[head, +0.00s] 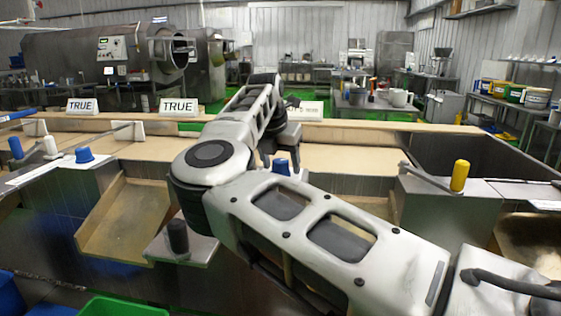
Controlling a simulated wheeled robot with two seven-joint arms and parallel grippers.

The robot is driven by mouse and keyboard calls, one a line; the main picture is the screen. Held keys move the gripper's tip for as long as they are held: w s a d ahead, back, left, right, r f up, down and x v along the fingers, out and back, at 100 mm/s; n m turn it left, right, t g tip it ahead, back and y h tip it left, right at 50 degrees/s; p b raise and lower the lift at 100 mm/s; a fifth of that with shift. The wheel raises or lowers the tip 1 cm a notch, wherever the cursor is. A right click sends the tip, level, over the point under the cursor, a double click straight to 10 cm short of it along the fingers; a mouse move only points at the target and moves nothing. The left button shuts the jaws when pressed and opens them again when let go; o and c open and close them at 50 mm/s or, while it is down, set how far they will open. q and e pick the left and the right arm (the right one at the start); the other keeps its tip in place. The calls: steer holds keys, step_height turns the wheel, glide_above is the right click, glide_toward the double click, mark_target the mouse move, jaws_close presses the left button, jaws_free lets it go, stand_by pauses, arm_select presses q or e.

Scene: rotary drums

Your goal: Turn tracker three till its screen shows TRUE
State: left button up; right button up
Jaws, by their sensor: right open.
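Three screens stand on the back ledge. The left screen (82,105) and the middle screen (179,106) both read TRUE. The third screen (308,110), right of them, is partly covered by my right arm, and I cannot read its text. My right gripper (279,156) is open, pointing down, just above a blue knob (281,167) below the third screen. The gripper and arm hide most of what this knob belongs to; I cannot tell whether the fingers touch it. My left gripper is not in view.
More blue knobs (84,155) stand at the left. A crank with a yellow handle (459,175) stands at the right, and a black knob (177,236) at the front. A tan chute (125,215) slopes at front left. A green bin (120,307) is below.

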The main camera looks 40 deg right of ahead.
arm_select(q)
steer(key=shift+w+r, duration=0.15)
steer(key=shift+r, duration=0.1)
arm_select(e)
steer(key=c, duration=1)
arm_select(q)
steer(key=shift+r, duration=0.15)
arm_select(e)
steer(key=shift+o, duration=0.2)
